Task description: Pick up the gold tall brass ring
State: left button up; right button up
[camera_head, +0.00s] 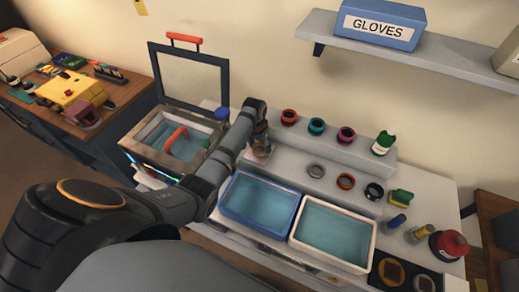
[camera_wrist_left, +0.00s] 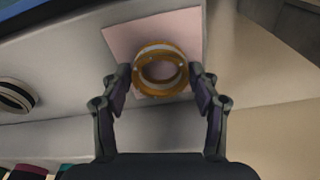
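The gold brass ring (camera_wrist_left: 160,70) shows in the left wrist view, lying over a pink square pad (camera_wrist_left: 118,38). My left gripper (camera_wrist_left: 160,76) is open, with one finger on each side of the ring. A narrow gap seems to remain at each side. In the head view my left gripper (camera_head: 260,140) points down at the back of the bench, over the pink pad (camera_head: 257,157). The ring is hard to make out there behind the fingers. My right gripper is not in view.
A blue-rimmed bin (camera_head: 228,213) and a white-rimmed bin (camera_head: 296,232) stand in front. An open-lidded box (camera_head: 143,151) is to the left. A raised step (camera_head: 335,150) holds several rings and a bottle. A shelf (camera_head: 440,65) with a gloves box (camera_head: 385,22) hangs above.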

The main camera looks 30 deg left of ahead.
pick_arm(q)
jog(key=shift+c, duration=1.1)
jog(key=c, duration=0.4)
jog(key=shift+c, duration=0.2)
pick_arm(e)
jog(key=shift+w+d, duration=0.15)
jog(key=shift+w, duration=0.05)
pick_arm(q)
jog(key=shift+r, duration=0.25)
notch_tip(320, 180, up, 3)
jog(key=shift+s+d+b, duration=0.15)
jog(key=shift+b, duration=0.8)
jog(key=s+d+r+p, duration=0.4)
jog(key=s+d+r, duration=0.3)
jog(key=s+r, duration=0.2)
jog(key=s, duration=0.2)
jog(key=shift+s+r, duration=0.2)
jog(key=shift+s, duration=0.15)
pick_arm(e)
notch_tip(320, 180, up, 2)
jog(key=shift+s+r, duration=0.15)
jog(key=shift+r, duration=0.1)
